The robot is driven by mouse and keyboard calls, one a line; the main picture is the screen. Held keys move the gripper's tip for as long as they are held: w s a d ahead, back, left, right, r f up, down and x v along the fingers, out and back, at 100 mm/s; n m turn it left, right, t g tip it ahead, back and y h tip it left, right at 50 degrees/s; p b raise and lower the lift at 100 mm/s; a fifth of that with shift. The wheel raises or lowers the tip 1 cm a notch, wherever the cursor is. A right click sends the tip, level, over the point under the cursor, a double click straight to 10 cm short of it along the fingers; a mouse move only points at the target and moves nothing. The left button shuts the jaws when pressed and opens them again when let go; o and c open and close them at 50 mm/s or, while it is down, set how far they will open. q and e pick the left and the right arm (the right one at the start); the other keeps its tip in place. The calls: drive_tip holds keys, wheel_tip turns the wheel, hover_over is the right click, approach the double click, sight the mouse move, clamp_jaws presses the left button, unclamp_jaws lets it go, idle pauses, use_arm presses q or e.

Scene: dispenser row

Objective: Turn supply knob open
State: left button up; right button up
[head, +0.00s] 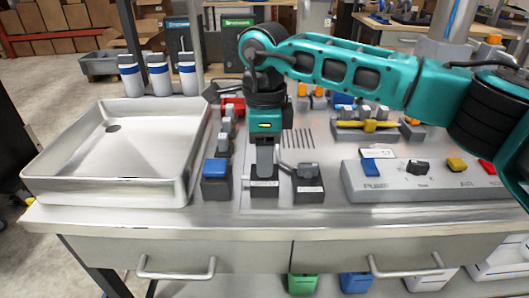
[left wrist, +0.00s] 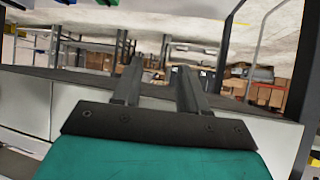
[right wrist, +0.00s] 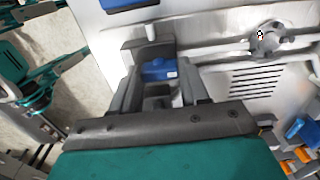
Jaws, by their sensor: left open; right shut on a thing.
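My right gripper (head: 265,168) points straight down at the middle of three small dark blocks along the bench front. This block (head: 265,188) has a pale label too small to read. In the right wrist view, the fingers (right wrist: 157,85) are shut on a small blue part (right wrist: 158,68) above a dark base. I cannot tell from the label whether this is the supply knob; the fingers hide much of it. A black knob (head: 417,167) shows on the grey control panel (head: 390,190), apart from the gripper. My left gripper (left wrist: 155,85) is open and empty, away from the bench fittings.
A blue-topped block (head: 215,170) stands just left of the gripper and a grey-topped block (head: 308,182) just right. A metal sink (head: 150,185) fills the left. A yellow bar handle (head: 370,126) lies behind the panel. My right arm crosses above the bench.

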use_arm(q)
drive_tip(key=shift+f, duration=0.15)
use_arm(e)
drive_tip(key=o, duration=1.1)
drive_tip(key=shift+c, duration=0.2)
use_arm(q)
drive_tip(key=shift+s+a+r+p, duration=0.15)
drive_tip(key=shift+a+r+p, duration=0.1)
drive_tip(key=shift+p, duration=0.25)
use_arm(e)
wheel_tip(320, 180, up, 13)
